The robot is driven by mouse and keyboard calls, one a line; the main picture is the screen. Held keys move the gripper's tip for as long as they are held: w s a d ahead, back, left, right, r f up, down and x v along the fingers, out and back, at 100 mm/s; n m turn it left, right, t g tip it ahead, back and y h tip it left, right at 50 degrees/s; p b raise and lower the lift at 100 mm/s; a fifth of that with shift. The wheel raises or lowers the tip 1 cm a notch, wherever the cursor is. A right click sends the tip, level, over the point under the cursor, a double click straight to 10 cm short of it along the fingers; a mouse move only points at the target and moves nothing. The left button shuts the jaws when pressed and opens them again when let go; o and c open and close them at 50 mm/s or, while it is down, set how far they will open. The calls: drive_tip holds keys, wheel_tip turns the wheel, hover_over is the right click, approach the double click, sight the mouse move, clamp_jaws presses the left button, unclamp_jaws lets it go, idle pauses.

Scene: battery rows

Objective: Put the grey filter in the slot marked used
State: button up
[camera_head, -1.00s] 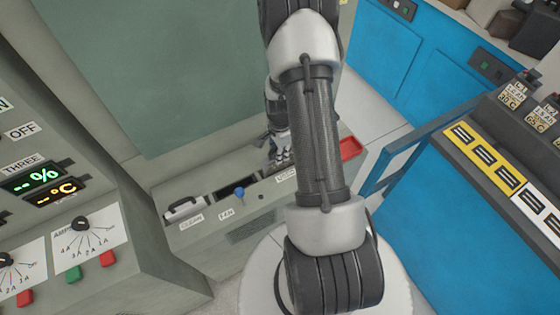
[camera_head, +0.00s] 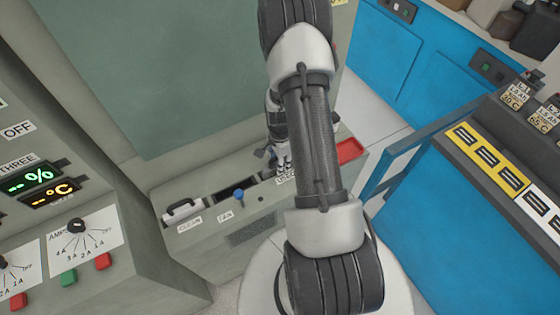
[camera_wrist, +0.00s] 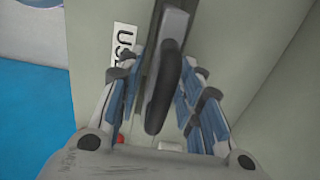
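The grey filter (camera_wrist: 174,22) shows in the wrist view as a grey block with a dark curved handle (camera_wrist: 163,90). It is at a slot beside the label "USED" (camera_wrist: 124,45), whose end is hidden by a finger. I cannot tell how deep it sits. My gripper (camera_wrist: 167,62) is open, with one finger on each side of the handle and gaps showing between. In the head view my gripper (camera_head: 283,166) is low over the right end of the grey console, at the used label (camera_head: 285,177), and hides the filter.
The console's clean slot (camera_head: 182,210) holds a block with a dark handle. A red tray (camera_head: 349,150) is right of my gripper. A green-grey panel (camera_head: 190,70) rises behind; a blue rail (camera_head: 385,165) stands right.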

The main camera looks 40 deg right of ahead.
idle(0.3)
wheel_tip(320, 180, up, 12)
drive_tip(key=p, duration=0.4)
drive_tip(key=a+r+n+t, duration=0.1)
drive_tip(key=a+r+n, duration=0.4)
drive_tip(key=r, duration=0.5)
drive_tip(key=a+r+n+t, duration=0.1)
drive_tip(key=a+r+n, duration=0.2)
drive_tip(key=a+r, duration=0.5)
drive_tip(key=s+a+r+n+t, duration=0.2)
drive_tip(key=s+a+r+n, duration=0.8)
drive_tip(key=s+r+n, duration=0.2)
drive_tip(key=s+r, duration=0.1)
drive_tip(key=s, duration=0.1)
drive_tip(key=shift+s+a+r+n+t, duration=0.3)
drive_tip(key=shift+s+r, duration=0.05)
drive_tip(key=shift+s, duration=0.05)
